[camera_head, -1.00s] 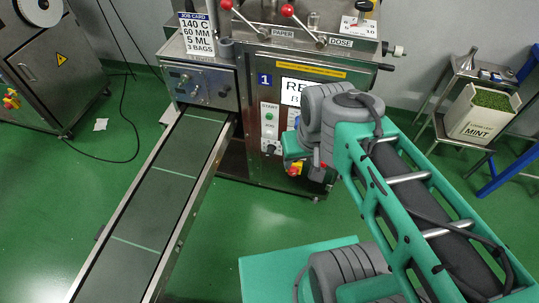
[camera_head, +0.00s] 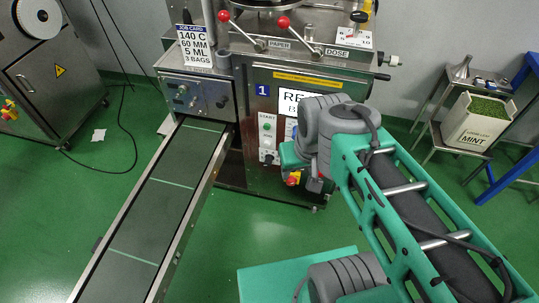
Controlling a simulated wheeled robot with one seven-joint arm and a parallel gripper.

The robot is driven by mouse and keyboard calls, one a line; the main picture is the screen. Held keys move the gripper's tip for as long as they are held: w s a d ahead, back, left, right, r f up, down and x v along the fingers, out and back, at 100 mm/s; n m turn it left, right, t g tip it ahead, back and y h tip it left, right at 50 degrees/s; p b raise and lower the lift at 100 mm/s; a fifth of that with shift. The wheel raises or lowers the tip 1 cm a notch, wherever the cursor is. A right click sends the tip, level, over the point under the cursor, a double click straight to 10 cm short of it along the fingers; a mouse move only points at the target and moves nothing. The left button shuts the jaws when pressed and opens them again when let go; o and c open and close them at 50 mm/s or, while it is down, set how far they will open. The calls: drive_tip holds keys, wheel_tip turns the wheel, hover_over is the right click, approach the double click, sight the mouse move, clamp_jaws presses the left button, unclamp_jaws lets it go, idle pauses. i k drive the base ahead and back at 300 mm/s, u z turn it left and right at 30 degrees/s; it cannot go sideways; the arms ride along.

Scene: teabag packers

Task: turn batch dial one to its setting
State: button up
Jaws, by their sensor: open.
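Machine one stands ahead, with a blue "1" plate (camera_head: 263,90) on its steel front. Below the plate is a narrow START panel (camera_head: 268,139) with a green button and, at its foot, a small dark knob (camera_head: 268,158). The knob's marks are too small to read, and I cannot tell whether it is the batch dial. A white sign (camera_head: 292,104) beside the panel is partly hidden by my arm. My grey and teal arm reaches in from the right to the machine's front. My gripper cannot be made out behind the wrist, and its contact with any dial is hidden.
A red and yellow stop button (camera_head: 293,179) is beside my wrist. A conveyor (camera_head: 155,210) runs toward me at left, under a knobbed control box (camera_head: 196,94). A job card (camera_head: 194,46) stands above. A MINT box (camera_head: 476,124) is on a stand at right. Green floor is open between.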

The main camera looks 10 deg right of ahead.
sight(268, 159)
drive_tip(key=u, duration=1.95)
drive_tip(key=k, duration=0.7)
drive_tip(key=z, duration=0.4)
drive_tip(key=i, duration=0.3)
drive_tip(key=z, duration=0.05)
